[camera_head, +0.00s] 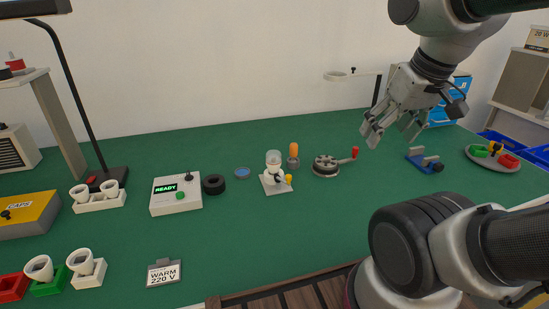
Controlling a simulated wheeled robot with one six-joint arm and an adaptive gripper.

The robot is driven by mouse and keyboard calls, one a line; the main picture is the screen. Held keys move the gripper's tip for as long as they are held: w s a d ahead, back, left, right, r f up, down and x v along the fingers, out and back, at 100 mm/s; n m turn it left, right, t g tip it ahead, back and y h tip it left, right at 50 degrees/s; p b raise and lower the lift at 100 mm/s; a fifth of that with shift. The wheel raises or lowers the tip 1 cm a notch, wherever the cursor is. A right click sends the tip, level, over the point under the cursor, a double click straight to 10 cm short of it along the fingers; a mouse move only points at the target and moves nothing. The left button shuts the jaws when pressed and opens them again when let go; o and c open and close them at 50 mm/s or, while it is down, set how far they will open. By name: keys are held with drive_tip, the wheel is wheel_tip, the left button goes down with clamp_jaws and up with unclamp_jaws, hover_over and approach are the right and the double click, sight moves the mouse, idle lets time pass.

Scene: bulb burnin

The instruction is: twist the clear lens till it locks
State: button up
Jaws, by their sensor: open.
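A clear, greyish lens (274,156) sits on top of a small white fixture (272,173) with a square base plate, near the middle of the green bench. A small yellow knob (288,179) is at the fixture's right side. Whether the lens is fully seated cannot be told at this size. My gripper (393,136) is open and empty, high at the right above the bench. It is well apart from the lens, to its right.
An orange-handled tool (293,154) and a round grey device with a red-knobbed crank (327,166) stand right of the fixture. A black ring (213,184) and a control box (176,194) reading READY stand left.

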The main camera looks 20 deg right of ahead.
drive_tip(key=w+a+f+n+g, duration=0.1)
drive_tip(key=w+a+f+g, duration=0.2)
drive_tip(key=w+f, duration=0.1)
drive_tip(key=n+y, duration=0.1)
drive_tip(key=n, duration=0.2)
approach(275, 153)
drive_tip(key=shift+t, duration=0.3)
drive_tip(key=s+f, duration=0.1)
drive_tip(key=s, duration=0.1)
drive_tip(key=s+d+f, duration=0.1)
drive_tip(key=s+f, duration=0.1)
drive_tip(key=s, duration=0.1)
drive_tip(key=s+f, duration=0.1)
drive_tip(key=s, duration=0.2)
drive_tip(key=shift+d+f, duration=0.15)
drive_tip(key=shift+f, duration=0.05)
drive_tip(key=w+a+r+t, duration=0.1)
drive_tip(key=w+t, duration=0.2)
drive_tip(key=w, duration=0.3)
drive_tip(key=shift+y, duration=0.3)
drive_tip(key=x, duration=0.7)
drive_tip(key=shift+a, duration=0.25)
drive_tip(key=c, duration=1.1)
